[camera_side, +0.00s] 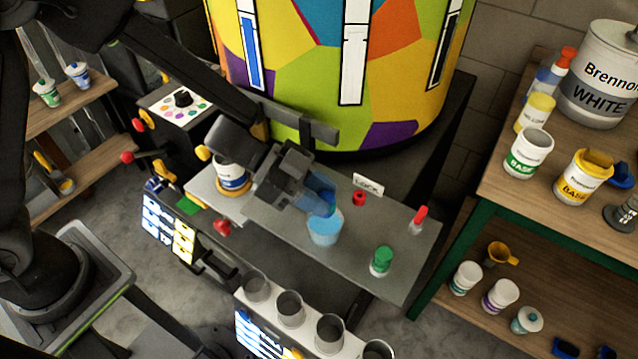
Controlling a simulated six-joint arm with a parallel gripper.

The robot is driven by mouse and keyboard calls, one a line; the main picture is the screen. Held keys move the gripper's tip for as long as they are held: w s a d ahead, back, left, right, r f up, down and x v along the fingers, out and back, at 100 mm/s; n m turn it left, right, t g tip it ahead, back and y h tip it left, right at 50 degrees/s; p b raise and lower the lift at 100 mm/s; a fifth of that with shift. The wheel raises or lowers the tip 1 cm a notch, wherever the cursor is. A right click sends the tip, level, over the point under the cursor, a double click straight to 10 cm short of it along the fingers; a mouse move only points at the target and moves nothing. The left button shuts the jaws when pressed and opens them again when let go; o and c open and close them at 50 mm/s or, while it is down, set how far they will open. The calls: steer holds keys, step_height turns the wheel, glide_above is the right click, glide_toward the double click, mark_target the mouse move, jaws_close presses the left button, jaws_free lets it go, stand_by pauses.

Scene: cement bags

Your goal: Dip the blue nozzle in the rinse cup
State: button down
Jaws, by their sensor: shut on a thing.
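My gripper (303,192) is shut on the blue nozzle (322,186) and holds it tilted over the metal shelf (285,225). The light blue rinse cup (324,230) stands upright on the shelf, directly below the nozzle in the picture. The nozzle's lower end overlaps the cup's rim. I cannot tell whether its tip is inside the cup or just above it. The gripper fingers hide part of the nozzle.
A green-capped container (382,260), a small red piece (359,198) and a red-tipped bottle (418,220) stand to the cup's right. A white-and-blue can (231,178) stands left. Several grey cups (290,308) sit in front. A multicoloured drum (330,125) rises behind.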

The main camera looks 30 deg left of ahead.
mark_target(319, 194)
steer(key=shift+f, duration=1.85)
stand_by(1.3)
steer(key=shift+r, duration=4.5)
